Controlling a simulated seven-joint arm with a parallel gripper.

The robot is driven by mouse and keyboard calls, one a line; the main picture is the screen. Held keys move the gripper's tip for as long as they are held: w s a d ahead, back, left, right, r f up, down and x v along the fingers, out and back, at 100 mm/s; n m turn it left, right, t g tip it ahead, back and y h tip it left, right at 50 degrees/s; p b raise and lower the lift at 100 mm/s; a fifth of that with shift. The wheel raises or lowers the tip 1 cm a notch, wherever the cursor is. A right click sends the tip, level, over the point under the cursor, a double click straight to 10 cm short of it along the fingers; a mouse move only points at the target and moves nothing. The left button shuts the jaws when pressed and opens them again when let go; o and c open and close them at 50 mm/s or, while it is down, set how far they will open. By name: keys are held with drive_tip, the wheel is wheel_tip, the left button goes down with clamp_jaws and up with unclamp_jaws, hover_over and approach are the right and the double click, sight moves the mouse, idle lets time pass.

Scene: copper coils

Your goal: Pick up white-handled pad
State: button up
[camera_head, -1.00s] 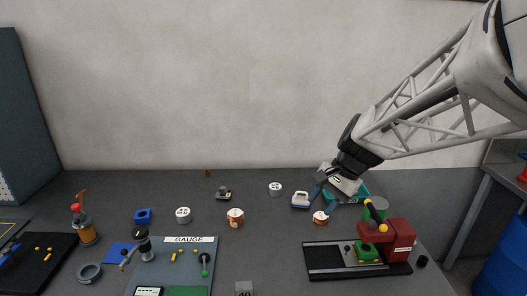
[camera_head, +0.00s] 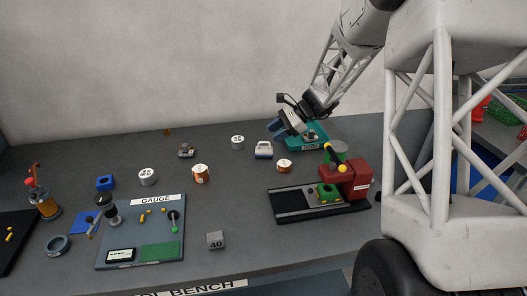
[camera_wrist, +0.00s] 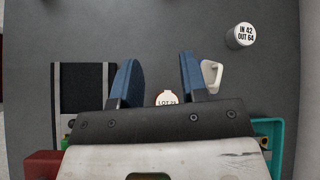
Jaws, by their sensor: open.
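The white-handled pad (camera_head: 264,150) sits on the bench with its white handle on top and a bluish base below. In the wrist view its white handle (camera_wrist: 211,75) shows just right of the right finger, which seems to hide part of the pad. My gripper (camera_head: 275,128) is above and slightly behind the pad in the head view, with its blue fingers apart. In the wrist view my gripper (camera_wrist: 158,60) is open and empty, with bare bench between the fingertips. No contact with the pad is visible.
A copper coil (camera_head: 284,165) with a white top stands close to the pad. A teal tray (camera_head: 318,135) is behind it, right. A red machine (camera_head: 352,178) on a black base stands in front. A white-topped cylinder (camera_head: 238,142) is left of the pad.

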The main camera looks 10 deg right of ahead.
sight(264, 148)
drive_tip(key=w+d+f+m+y, duration=0.1)
drive_tip(key=w+f, duration=0.2)
drive_tip(key=w, duration=0.1)
drive_tip(key=w+d+f+m+t+y, duration=0.1)
drive_tip(key=w+d+f+m, duration=0.1)
drive_tip(key=w+f, duration=0.1)
drive_tip(key=w+d+f+m+t+y, duration=0.1)
drive_tip(key=w+d+f+m, duration=0.1)
drive_tip(key=w+f, duration=0.2)
drive_tip(key=shift+w+d+f, duration=0.1)
drive_tip(key=shift+w+d, duration=0.1)
drive_tip(key=shift+w, duration=0.2)
drive_tip(key=shift+x, duration=1.3)
drive_tip(key=shift+x, duration=2.6)
clamp_jaws()
